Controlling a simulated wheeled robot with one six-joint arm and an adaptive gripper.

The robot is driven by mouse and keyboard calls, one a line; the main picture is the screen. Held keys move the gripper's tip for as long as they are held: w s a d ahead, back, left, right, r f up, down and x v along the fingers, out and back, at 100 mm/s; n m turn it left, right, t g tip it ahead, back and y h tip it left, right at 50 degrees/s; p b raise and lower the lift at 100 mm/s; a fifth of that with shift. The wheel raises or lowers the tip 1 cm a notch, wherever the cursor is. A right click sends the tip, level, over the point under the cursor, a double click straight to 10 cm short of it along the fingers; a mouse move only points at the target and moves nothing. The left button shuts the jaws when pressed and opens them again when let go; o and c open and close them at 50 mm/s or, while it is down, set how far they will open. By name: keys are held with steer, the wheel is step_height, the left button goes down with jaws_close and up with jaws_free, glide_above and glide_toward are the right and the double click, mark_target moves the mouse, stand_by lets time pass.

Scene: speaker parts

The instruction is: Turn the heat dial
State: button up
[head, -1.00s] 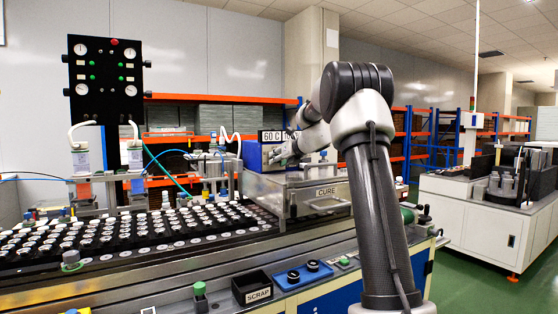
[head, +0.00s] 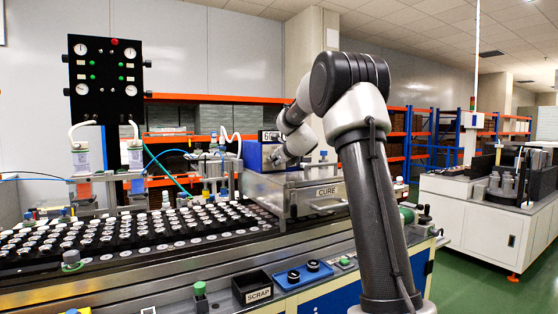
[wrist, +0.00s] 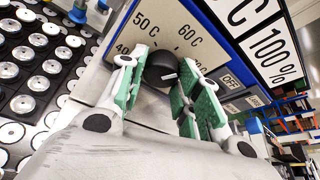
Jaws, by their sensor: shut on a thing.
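The heat dial (wrist: 158,68) is a dark round knob on a pale panel (wrist: 221,57), seen in the wrist view. Marks 40, 50 C and 60 C are printed around it. A small white mark shows on the knob's right side, but the setting is hard to read. My gripper (wrist: 158,82) has its green-padded fingers on either side of the knob and is shut on it. In the head view my gripper (head: 275,160) is at the blue control box (head: 251,156) above the CURE unit (head: 322,193), and the dial is hidden.
An OFF label (wrist: 231,81) and a large 100% display (wrist: 272,48) are near the dial. A black tray (head: 20,262) of several round parts lies left of the unit. A SCRAP bin (head: 252,281) stands at the front edge.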

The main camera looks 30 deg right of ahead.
steer(key=n+h, duration=0.1)
steer(key=n, duration=0.1)
steer(key=shift+a+n+t+h, duration=0.1)
steer(key=shift+n+t+h, duration=0.2)
steer(key=n+h, duration=0.1)
steer(key=n, duration=0.1)
steer(key=shift+f+n+t+h, duration=0.15)
steer(key=shift+n+t+h, duration=0.15)
steer(key=shift+t, duration=0.1)
steer(key=n+t+h, duration=0.1)
steer(key=n, duration=0.2)
steer(key=shift+f, duration=0.1)
steer(key=shift+n+t+h, duration=0.3)
steer(key=shift+n+t, duration=0.4)
steer(key=shift+n, duration=1)
steer(key=o, duration=1)
steer(key=shift+o, duration=0.2)
glide_above(281, 178)
steer(key=shift+s+f, duration=0.15)
